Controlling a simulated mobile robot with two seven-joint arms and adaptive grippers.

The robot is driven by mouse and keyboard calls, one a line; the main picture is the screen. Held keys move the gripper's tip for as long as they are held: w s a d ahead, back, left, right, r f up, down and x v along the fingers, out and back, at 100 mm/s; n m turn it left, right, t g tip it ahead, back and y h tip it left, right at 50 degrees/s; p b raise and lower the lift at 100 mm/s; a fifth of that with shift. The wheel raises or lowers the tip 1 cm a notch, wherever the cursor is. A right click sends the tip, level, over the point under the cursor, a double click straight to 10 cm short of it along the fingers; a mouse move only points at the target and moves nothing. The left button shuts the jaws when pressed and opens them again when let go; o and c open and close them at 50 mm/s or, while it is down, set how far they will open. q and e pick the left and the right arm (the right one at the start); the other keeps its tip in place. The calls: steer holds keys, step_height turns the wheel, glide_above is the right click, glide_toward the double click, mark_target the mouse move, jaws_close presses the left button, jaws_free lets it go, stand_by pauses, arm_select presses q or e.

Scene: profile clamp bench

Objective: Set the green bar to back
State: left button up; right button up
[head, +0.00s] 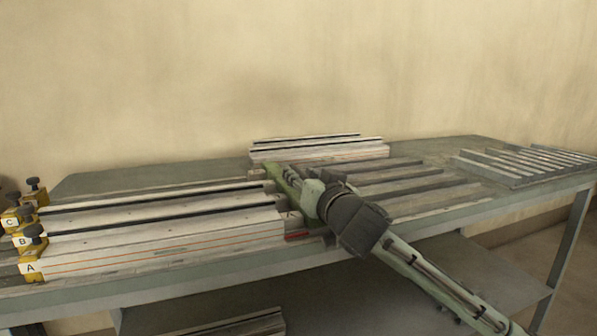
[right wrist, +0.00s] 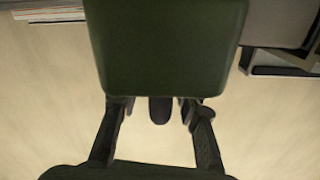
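The green bar (head: 285,184) is over the right end of the long pale profiles in the head view, slanting across them. My right gripper (head: 308,190) is at the bar, with my arm coming in from the lower right. In the right wrist view the bar (right wrist: 168,50) is a large dark green block in front of the fingers (right wrist: 158,112). The fingers seem closed on it, but its near end hides their tips. I cannot tell whether the bar touches the profiles. My left gripper is not in view.
Long pale profiles (head: 160,247) lie on the bench, with yellow clamps marked A (head: 30,268), B and C at their left end. A shorter profile stack (head: 320,151) stands behind. Grey bars (head: 400,187) and a slatted set (head: 525,163) lie to the right.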

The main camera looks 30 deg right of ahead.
steer(key=shift+x, duration=0.75)
jaws_close()
